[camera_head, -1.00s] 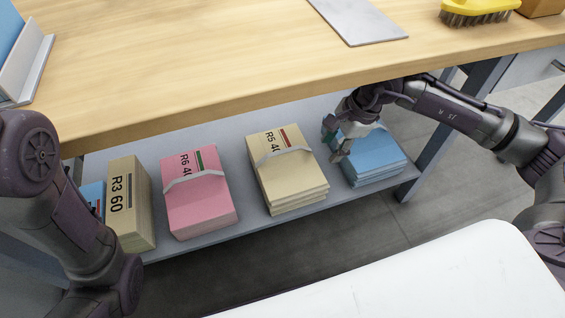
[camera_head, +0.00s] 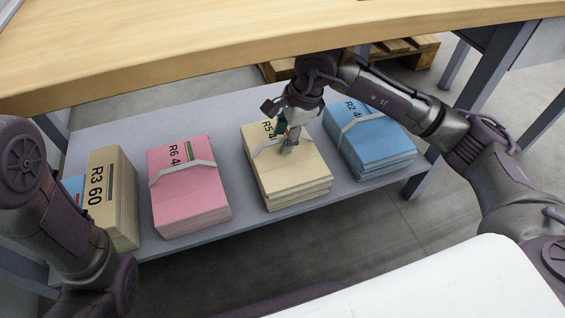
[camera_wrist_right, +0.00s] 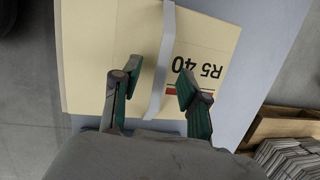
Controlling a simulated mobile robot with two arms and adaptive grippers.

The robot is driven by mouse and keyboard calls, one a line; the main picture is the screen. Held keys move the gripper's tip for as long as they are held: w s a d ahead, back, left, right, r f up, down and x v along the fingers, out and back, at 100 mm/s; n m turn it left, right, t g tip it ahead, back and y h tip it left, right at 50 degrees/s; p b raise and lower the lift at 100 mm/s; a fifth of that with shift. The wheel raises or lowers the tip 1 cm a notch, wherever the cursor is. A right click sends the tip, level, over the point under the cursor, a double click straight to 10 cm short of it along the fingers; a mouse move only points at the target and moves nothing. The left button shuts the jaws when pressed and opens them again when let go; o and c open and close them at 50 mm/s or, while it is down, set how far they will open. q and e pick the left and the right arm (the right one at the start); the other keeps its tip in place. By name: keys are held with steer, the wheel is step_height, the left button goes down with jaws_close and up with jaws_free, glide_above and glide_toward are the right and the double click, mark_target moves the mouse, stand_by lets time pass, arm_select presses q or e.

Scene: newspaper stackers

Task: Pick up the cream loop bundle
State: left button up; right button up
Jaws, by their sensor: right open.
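The cream loop bundle (camera_head: 288,176) is a stack with a pale band looped over its top and "R5 40" printed on it. It lies on the grey lower shelf under the table. My right gripper (camera_head: 289,145) is over its back part, at the band. In the right wrist view my right gripper (camera_wrist_right: 155,88) is open, its two fingers on either side of the grey band (camera_wrist_right: 163,62). I cannot tell whether the fingertips touch the bundle. My left arm comes in at the left, but its gripper is out of view.
On the shelf (camera_head: 240,118), a pink banded bundle (camera_head: 190,190) stands left of the cream one and a blue banded bundle (camera_head: 370,142) right. A cream "R3 60" stack (camera_head: 113,200) is farther left. The table top (camera_head: 200,45) overhangs. A pallet (camera_head: 405,50) lies behind.

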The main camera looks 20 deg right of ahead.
steer(key=shift+f, duration=0.2)
jaws_close()
stand_by(0.4)
steer(key=shift+w+a+r, duration=0.1)
steer(key=shift+w+r, duration=0.05)
